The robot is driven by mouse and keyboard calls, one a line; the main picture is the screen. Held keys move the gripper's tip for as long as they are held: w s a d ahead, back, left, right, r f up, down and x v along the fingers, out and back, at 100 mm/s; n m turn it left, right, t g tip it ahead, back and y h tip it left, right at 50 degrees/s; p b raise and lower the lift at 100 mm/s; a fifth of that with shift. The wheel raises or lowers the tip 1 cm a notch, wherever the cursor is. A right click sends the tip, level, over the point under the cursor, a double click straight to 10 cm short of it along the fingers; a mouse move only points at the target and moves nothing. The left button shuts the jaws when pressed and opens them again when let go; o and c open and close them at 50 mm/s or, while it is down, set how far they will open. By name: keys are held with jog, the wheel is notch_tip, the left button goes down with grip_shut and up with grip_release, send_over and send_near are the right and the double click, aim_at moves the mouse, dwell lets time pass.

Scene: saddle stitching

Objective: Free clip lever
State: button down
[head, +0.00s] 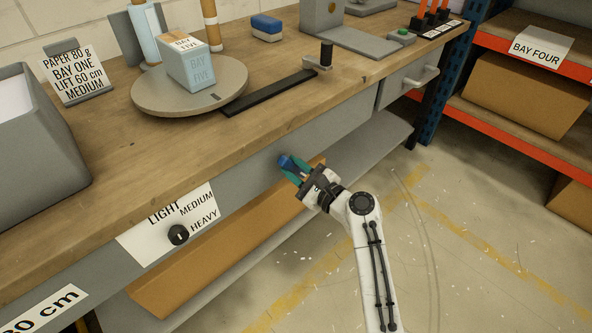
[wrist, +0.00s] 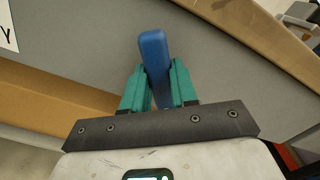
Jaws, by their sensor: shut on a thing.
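A blue bar with rounded ends, which looks like the clip lever (head: 286,161), is at the front face of the bench, below the worktop edge. My gripper (head: 294,170) has its teal fingers closed on both sides of it. In the wrist view the blue lever (wrist: 153,48) stands up between the two fingers (wrist: 158,88) and reaches beyond their tips. Its lower end is partly hidden between the fingers. I cannot tell whether the lever touches or is fixed to the grey bench front behind it.
The wooden worktop (head: 150,150) overhangs above my gripper. A selector knob (head: 178,235) with a LIGHT, MEDIUM, HEAVY label is to the left on the bench front. A brown box (head: 215,245) sits on the shelf below. A drawer handle (head: 420,77) is to the right. The floor at right is open.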

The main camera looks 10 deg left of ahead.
jog(key=n+b, duration=0.2)
jog(key=n, duration=0.1)
jog(key=f+n+b, duration=0.1)
jog(key=n+b, duration=0.1)
jog(key=n, duration=0.2)
jog(key=f+n+b, duration=0.1)
jog(key=n+b, duration=0.2)
jog(key=shift+s+a+n, duration=0.25)
jog(key=shift+s+n, duration=0.05)
jog(key=shift+s, duration=0.05)
jog(key=shift+n, duration=0.3)
jog(key=c, duration=0.9)
grip_release()
jog(key=shift+r, duration=0.1)
jog(key=p+v, duration=0.2)
jog(key=v, duration=0.8)
jog(key=shift+s+d, duration=0.25)
jog(key=shift+d, duration=0.1)
